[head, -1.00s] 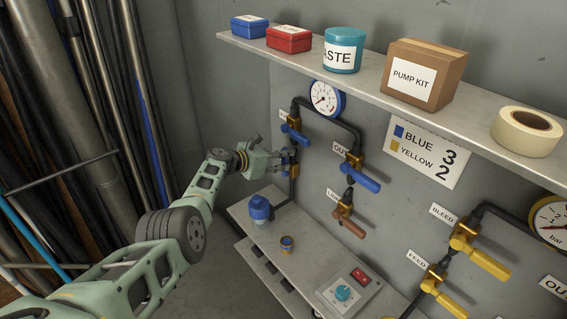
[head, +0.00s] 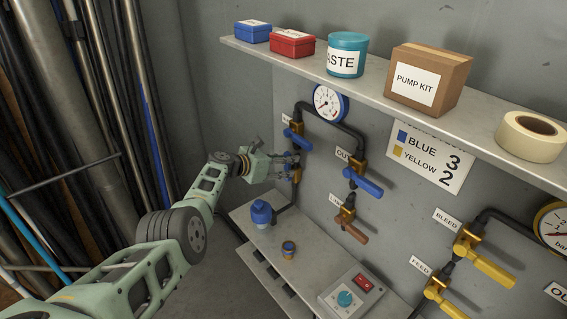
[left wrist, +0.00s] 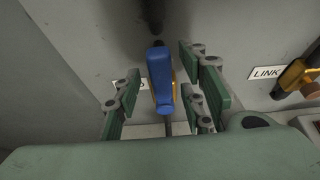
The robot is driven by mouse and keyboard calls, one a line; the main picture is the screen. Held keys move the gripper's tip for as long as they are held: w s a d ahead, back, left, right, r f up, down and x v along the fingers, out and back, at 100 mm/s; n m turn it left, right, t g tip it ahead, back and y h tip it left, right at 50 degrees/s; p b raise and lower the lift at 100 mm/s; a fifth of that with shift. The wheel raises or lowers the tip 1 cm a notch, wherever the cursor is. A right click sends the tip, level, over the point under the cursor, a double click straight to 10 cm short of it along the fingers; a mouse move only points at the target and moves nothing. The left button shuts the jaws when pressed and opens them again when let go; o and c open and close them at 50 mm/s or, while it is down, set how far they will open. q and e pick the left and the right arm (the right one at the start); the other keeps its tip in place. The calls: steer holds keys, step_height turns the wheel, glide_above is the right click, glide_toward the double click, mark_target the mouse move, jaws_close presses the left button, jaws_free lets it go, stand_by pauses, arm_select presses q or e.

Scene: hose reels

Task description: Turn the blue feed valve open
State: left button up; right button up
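The blue feed valve's handle (left wrist: 160,80) stands between the fingers of my left gripper (left wrist: 163,95) in the left wrist view. In that picture the handle looks roughly in line with the dark pipe, and brass shows behind it. The fingers are spread, with gaps on both sides of the handle. In the head view my left gripper (head: 287,168) is at the blue pipe line and hides most of this valve; some brass of the feed valve (head: 297,176) shows. The label behind the handle is mostly covered. My right gripper is not in view.
The blue-handled upper valve (head: 296,138) is just above my gripper, and the blue out valve (head: 364,183) is to its right. The brown-handled link valve (head: 350,228) is lower right. A blue-capped item (head: 261,212) stands on the ledge (head: 300,262) below.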

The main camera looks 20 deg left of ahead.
arm_select(q)
steer(key=v, duration=1.2)
stand_by(0.3)
steer(key=shift+a+f, duration=0.1)
